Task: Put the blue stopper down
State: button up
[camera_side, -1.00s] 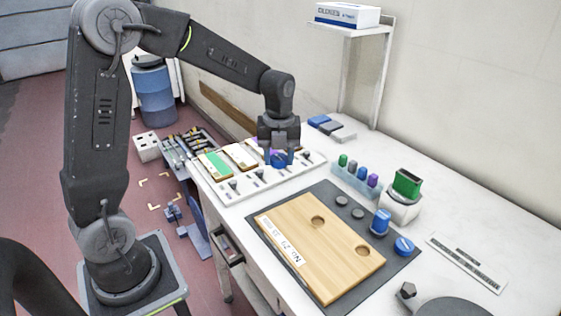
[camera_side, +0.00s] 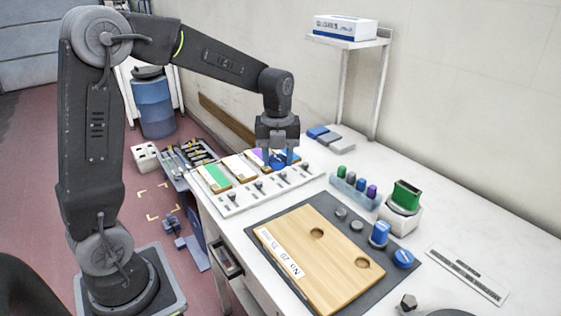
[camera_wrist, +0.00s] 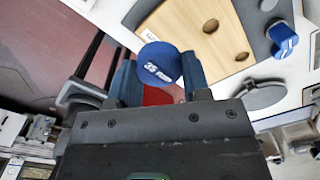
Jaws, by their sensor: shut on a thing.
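A round blue stopper (camera_wrist: 158,63) with white lettering is between the two fingers of my gripper (camera_wrist: 159,76) in the wrist view. The gripper is shut on it. In the side view my gripper (camera_side: 279,158) points down over the far end of the white tray (camera_side: 237,207) with coloured panels; the held stopper (camera_side: 277,161) is partly hidden by the fingers. I cannot tell whether the stopper touches the tray. A wooden board (camera_side: 305,262) with two round holes lies on a dark mat (camera_side: 390,279).
A clear rack (camera_side: 353,190) of small coloured pieces and a white holder (camera_side: 399,221) with a green block stand beyond the mat. A shelf post (camera_side: 378,95) rises at the back. A labelled strip (camera_side: 467,269) lies at right. The table's right side has free room.

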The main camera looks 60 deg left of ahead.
jog(key=w+a+f, duration=0.5)
jog(key=w+a, duration=0.3)
jog(key=a, duration=0.1)
send_over(321, 200)
notch_tip(321, 200, down, 7)
jog(key=shift+a+f, duration=0.1)
jog(key=shift+f, duration=0.1)
jog(key=shift+d+f, duration=0.2)
jog(key=shift+f, duration=1.9)
jog(key=shift+f, duration=0.2)
jog(key=o, duration=0.9)
jog(key=shift+r, duration=0.1)
notch_tip(321, 200, up, 12)
jog(key=shift+r, duration=0.25)
